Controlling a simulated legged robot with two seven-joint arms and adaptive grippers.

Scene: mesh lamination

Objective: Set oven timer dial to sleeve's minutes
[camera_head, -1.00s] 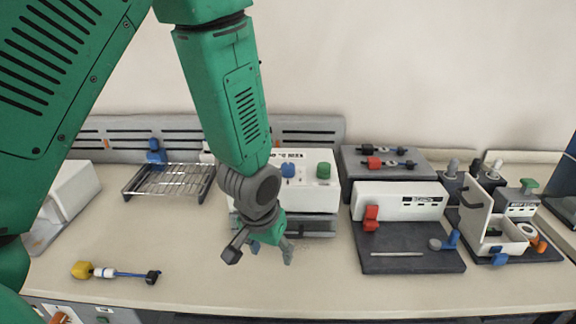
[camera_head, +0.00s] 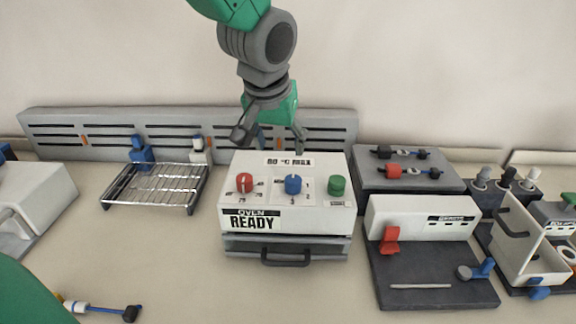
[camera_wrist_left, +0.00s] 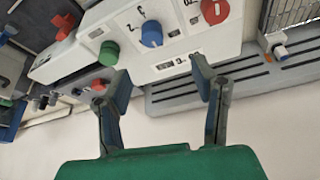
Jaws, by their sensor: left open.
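The white oven (camera_head: 250,221) stands mid-bench with "OVEN READY" on its front and a small label at the back of its top. Its top carries a red dial (camera_head: 244,182), a blue dial (camera_head: 293,184) and a green knob (camera_head: 337,186). My left gripper (camera_head: 270,146) is open and empty, above and behind the oven's back edge. In the left wrist view, its fingers (camera_wrist_left: 162,82) are spread, with the blue dial (camera_wrist_left: 151,34) beyond them, apart from the tips. A sleeve with minutes cannot be made out for certain. My right gripper is out of view.
A wire rack (camera_head: 155,186) stands left of the oven. A grey slotted rail (camera_head: 75,129) runs behind. A dark board with a white block (camera_head: 420,218) and red lever lies right. A blue-handled tool (camera_head: 100,308) lies front left.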

